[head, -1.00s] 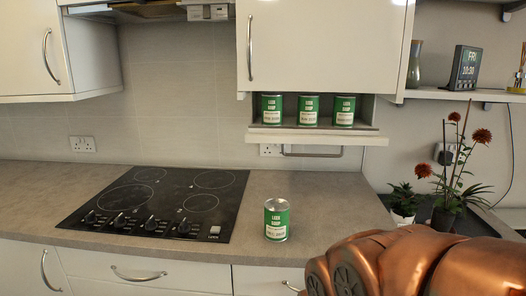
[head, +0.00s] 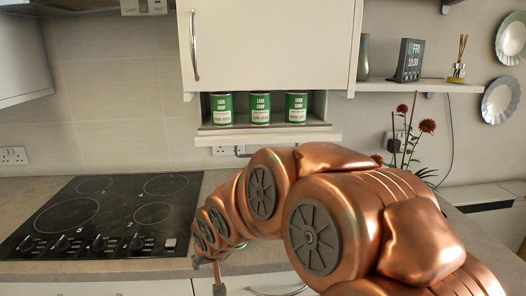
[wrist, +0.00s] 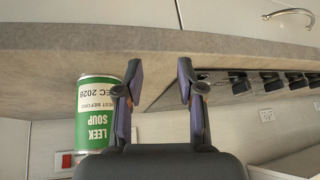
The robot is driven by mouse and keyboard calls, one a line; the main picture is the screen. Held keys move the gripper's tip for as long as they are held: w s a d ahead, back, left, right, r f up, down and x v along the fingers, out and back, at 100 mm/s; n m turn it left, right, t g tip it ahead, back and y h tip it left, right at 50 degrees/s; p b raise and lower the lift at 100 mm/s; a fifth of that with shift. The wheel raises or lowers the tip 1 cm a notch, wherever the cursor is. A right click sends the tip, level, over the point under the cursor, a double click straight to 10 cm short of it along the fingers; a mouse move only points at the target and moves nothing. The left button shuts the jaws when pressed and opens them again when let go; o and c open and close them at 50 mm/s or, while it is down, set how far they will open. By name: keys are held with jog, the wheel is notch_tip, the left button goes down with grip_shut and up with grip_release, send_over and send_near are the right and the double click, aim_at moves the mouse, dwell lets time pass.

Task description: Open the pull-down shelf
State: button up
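The pull-down shelf (head: 268,137) hangs under the white wall cabinet in the head view, with three green soup cans (head: 259,108) standing in it. Its grey bar handle (head: 224,151) shows below the shelf's edge, partly hidden by my copper arm. My gripper (wrist: 162,80) is open in the wrist view, with nothing between its fingers. It is low over the worktop, well below and apart from the handle. In the head view, my arm hides most of the gripper.
A single leek soup can (wrist: 97,112) is beside my gripper in the wrist view, which looks upside down. The black hob (head: 100,215) is to the left on the worktop.

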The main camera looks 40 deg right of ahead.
jog(key=w+d+r+m+t+p, duration=0.25)
jog(key=w+d+r+t, duration=0.45)
jog(key=w, duration=0.5)
jog(key=w+d+r+m+t, duration=0.15)
jog(key=d+r+m, duration=0.25)
jog(key=d, duration=0.4)
jog(key=s+d+r+m+t+h, duration=0.1)
jog(key=s+d+m+t+h, duration=0.1)
jog(key=s+d+m, duration=0.45)
jog(key=s+d+r+m+t+h, duration=0.2)
jog(key=s+d+m+t, duration=0.1)
jog(key=d, duration=0.7)
jog(key=shift+g, duration=0.25)
jog(key=shift+a+f+p+x, duration=0.1)
jog(key=shift+p+x, duration=0.3)
jog(key=shift+x, duration=0.9)
jog(key=shift+a+f+p+x, duration=0.1)
jog(key=shift+p+x, duration=0.35)
jog(key=shift+x, duration=0.85)
jog(key=shift+a+f+p+x, duration=0.15)
jog(key=shift+p+x, duration=0.25)
jog(key=shift+x, duration=0.9)
jog(key=shift+w, duration=0.15)
grip_shut()
